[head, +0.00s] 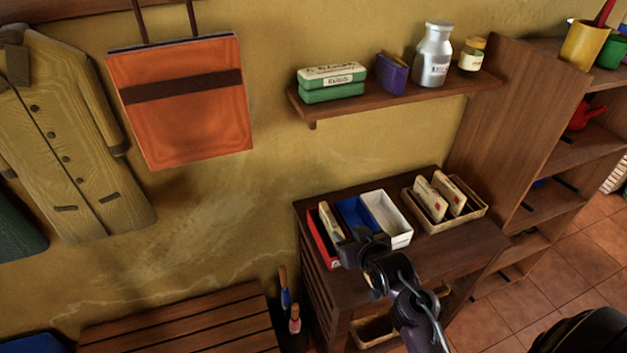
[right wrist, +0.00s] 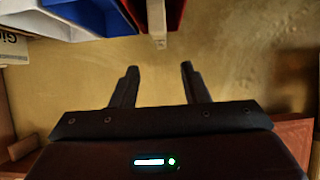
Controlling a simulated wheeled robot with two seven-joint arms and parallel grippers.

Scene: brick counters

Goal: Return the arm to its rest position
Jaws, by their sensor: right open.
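My right arm (head: 418,312) reaches up from the lower right of the head view. My right gripper (head: 357,243) is at the front of the small cabinet (head: 465,245), close to the red (head: 319,240), blue (head: 354,212) and white (head: 388,218) boxes. In the right wrist view the two fingers of this gripper (right wrist: 160,70) stand apart with nothing between them. A pale packet (head: 329,222) stands in the red box and shows just beyond the fingers in the right wrist view (right wrist: 156,20). My left gripper is not in view.
A wicker tray (head: 475,211) with seed-like packets (head: 438,195) stands right of the boxes. A wall shelf (head: 400,103) holds a tin, a purple box, a metal can and a jar. A tall shelf unit (head: 520,130) stands right. A slatted bench (head: 185,325) is lower left.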

